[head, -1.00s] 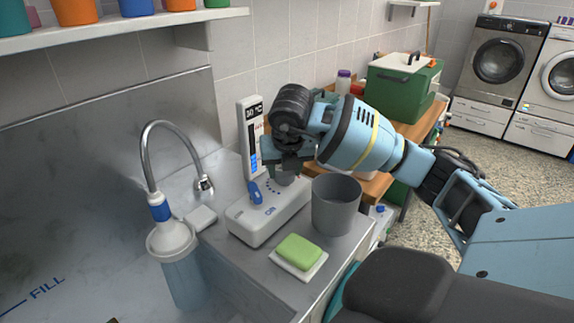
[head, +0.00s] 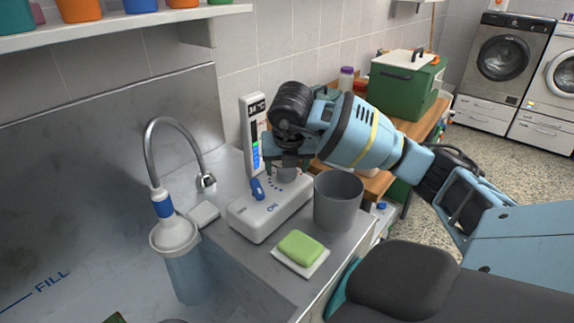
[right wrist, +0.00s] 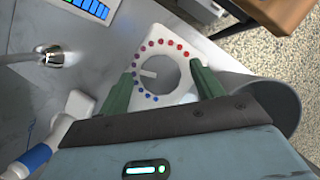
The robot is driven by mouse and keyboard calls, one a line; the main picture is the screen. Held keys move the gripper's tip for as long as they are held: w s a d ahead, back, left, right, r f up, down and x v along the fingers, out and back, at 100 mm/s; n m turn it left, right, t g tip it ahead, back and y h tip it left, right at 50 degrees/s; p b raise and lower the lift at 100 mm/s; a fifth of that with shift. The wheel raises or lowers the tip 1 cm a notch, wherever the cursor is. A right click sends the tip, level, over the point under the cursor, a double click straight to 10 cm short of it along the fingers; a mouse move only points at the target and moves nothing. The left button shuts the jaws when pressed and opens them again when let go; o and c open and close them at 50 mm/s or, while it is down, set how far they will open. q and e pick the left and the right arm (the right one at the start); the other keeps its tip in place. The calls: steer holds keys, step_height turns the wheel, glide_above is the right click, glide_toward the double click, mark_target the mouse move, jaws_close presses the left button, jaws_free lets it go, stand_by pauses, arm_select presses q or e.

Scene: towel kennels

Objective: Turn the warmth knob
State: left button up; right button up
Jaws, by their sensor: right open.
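The warmth knob is a round grey dial (right wrist: 165,76) on a white control box (head: 270,212), with a pale pointer mark toward the left and an arc of blue and red dots around it in the right wrist view. My right gripper (head: 288,165) is over the knob, its two green fingers on either side of it and apart. I cannot tell whether they touch it. In the head view the gripper hides most of the knob. A tall display (head: 254,135) behind the box reads about 34 °C above a coloured bar. My left gripper is out of view.
A blue lever (head: 257,190) sits on the box near the word ON. A grey cup (head: 338,203) stands close to its right, and a green soap (head: 300,246) lies in front. A curved tap (head: 150,150) rises at left. A shelf (head: 130,28) hangs above.

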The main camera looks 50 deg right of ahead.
steer(key=shift+r, duration=0.15)
steer(key=v, duration=0.7)
steer(key=shift+r, duration=0.25)
steer(key=shift+s+a, duration=0.1)
steer(key=shift+s, duration=0.1)
